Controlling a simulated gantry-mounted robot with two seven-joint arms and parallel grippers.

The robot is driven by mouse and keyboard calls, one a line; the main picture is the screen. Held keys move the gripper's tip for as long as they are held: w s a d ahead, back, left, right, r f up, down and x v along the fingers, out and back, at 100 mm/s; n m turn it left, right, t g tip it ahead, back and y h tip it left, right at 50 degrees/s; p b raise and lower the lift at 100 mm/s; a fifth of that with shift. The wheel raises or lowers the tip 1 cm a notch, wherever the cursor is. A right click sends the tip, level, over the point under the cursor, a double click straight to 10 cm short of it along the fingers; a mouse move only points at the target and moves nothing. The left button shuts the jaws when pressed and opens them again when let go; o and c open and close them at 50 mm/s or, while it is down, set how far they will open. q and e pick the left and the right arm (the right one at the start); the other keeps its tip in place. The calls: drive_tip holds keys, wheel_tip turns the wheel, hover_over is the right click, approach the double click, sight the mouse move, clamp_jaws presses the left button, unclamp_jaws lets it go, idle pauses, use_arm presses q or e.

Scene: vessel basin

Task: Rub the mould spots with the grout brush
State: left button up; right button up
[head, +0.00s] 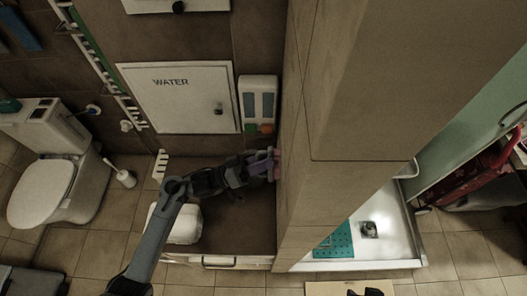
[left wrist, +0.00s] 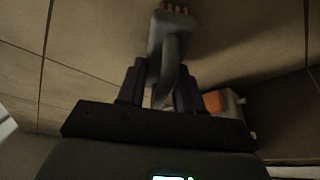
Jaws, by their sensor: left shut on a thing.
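My left gripper (head: 264,165) reaches in from the left and is beside the face of the tiled partition wall (head: 305,120). In the left wrist view its fingers (left wrist: 160,92) are shut on the grout brush (left wrist: 168,38), a grey body with a curved handle. The brush's pinkish bristles point at the tiles; whether they touch cannot be told. In the head view only a small pinkish part of the brush (head: 277,165) shows past the fingers. No mould spots can be made out. My right gripper is not in view.
A dispenser (head: 258,98) with orange and green parts hangs left of the partition. A white hatch marked WATER (head: 180,95) is beside it. A brown counter (head: 240,225) with a white rounded object (head: 186,225) lies below my arm. A white shower tray (head: 385,225) stands right of the partition.

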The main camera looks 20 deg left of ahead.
use_arm(q)
drive_tip(key=shift+s+d+p, duration=0.35)
drive_tip(key=shift+s+p, duration=0.2)
drive_tip(key=shift+s, duration=0.25)
drive_tip(key=shift+w+a+b, duration=0.25)
drive_tip(key=shift+w+b, duration=0.05)
drive_tip(key=shift+w, duration=0.35)
drive_tip(key=shift+w+a+b, duration=0.25)
drive_tip(key=shift+w, duration=0.4)
drive_tip(key=shift+w+a+b, duration=0.25)
drive_tip(key=shift+w+b, duration=0.05)
drive_tip(key=shift+w, duration=0.35)
drive_tip(key=s+a+p, duration=0.1)
drive_tip(key=s+a, duration=0.1)
drive_tip(key=a, duration=0.3)
drive_tip(key=shift+a, duration=0.35)
